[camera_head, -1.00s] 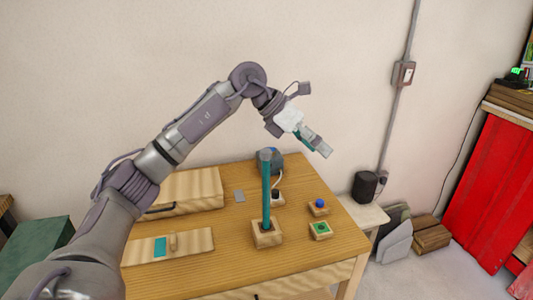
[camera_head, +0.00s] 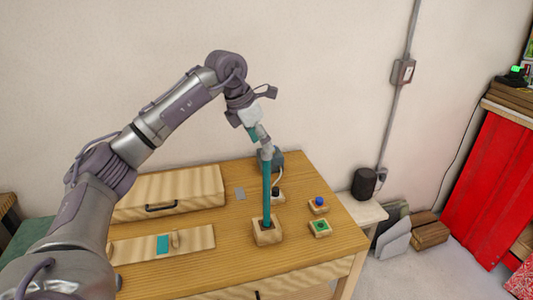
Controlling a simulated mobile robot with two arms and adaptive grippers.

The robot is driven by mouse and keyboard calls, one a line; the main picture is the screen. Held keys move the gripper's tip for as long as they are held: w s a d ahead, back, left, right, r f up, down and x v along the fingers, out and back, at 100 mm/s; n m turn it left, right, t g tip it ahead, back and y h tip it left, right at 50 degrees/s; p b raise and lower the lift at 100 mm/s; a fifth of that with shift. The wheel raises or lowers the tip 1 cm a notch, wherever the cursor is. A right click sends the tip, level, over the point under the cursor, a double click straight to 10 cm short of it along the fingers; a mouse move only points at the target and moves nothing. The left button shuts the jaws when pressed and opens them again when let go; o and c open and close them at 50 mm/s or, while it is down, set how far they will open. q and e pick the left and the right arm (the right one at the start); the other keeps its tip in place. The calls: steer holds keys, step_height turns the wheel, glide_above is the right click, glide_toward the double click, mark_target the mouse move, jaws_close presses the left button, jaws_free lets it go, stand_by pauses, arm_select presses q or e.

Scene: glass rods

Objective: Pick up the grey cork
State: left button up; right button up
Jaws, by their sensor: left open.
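The grey cork (camera_head: 267,154) sits at the top of an upright teal glass rod (camera_head: 266,190), which stands in a small wooden block (camera_head: 267,232) on the table. My left gripper (camera_head: 266,148) comes down from the upper left, with its fingertips at the height of the cork. The fingers overlap the cork in this view and partly hide it. They are open; I cannot tell whether they touch it or are around it. My right gripper is out of view.
The wooden table (camera_head: 200,262) holds a wooden case (camera_head: 170,192), a board with a teal patch (camera_head: 190,243), and blocks with a blue knob (camera_head: 318,202) and a green button (camera_head: 320,228). A dark grey-blue device (camera_head: 276,160) stands behind the rod.

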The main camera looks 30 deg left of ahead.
mark_target(267, 157)
arm_select(q)
steer(key=p+x, duration=0.1)
steer(key=x, duration=0.2)
steer(key=shift+w+d+f+p, duration=0.1)
steer(key=shift+d+f+p, duration=0.05)
steer(key=shift+f+p, duration=0.2)
steer(key=shift+w+f, duration=0.2)
steer(key=shift+f, duration=0.3)
steer(key=c, duration=0.9)
